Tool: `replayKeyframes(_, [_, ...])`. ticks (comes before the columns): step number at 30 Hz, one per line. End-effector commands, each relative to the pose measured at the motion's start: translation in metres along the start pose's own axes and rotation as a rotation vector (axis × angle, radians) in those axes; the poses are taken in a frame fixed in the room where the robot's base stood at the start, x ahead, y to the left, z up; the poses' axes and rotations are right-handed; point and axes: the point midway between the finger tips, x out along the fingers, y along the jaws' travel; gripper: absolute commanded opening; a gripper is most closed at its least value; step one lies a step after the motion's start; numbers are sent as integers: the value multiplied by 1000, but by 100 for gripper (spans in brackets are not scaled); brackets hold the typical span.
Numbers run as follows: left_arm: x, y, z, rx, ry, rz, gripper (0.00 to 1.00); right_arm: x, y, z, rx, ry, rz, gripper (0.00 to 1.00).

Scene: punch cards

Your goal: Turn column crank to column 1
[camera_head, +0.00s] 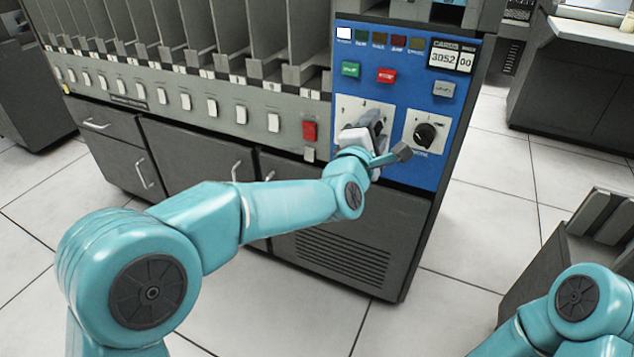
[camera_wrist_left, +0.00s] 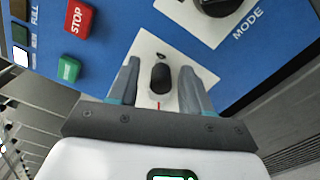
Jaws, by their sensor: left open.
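The column crank (camera_wrist_left: 161,78) is a small dark knob on a white plate (camera_wrist_left: 148,47) with a short red mark, seen in the left wrist view. In the head view the plate (camera_head: 347,104) shows on the blue panel, but my gripper hides the crank. My left gripper (camera_wrist_left: 160,66) is open, with one finger on each side of the crank. I cannot tell whether either finger touches it. In the head view the left gripper (camera_head: 377,121) is at the plate. My right gripper is out of view; only part of that arm shows at the lower right.
The blue panel (camera_head: 405,175) also carries a black mode dial (camera_head: 425,133), a green button (camera_head: 350,69), a red stop button (camera_head: 386,75), a grey button (camera_head: 444,89) and a card counter (camera_head: 451,57). Card pockets (camera_head: 200,35) line the machine to the left.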

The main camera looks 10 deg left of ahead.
Motion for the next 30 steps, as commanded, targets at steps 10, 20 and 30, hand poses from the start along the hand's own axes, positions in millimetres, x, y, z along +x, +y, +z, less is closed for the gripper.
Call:
replayKeyframes(10, [0,-18,-1,385,-3,-2,49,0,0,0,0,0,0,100])
replayKeyframes(20, [0,-41,-15,997,-7,-2,49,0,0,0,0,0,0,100])
replayKeyframes(30, [0,-51,-40,1632,-12,0,49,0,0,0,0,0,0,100])
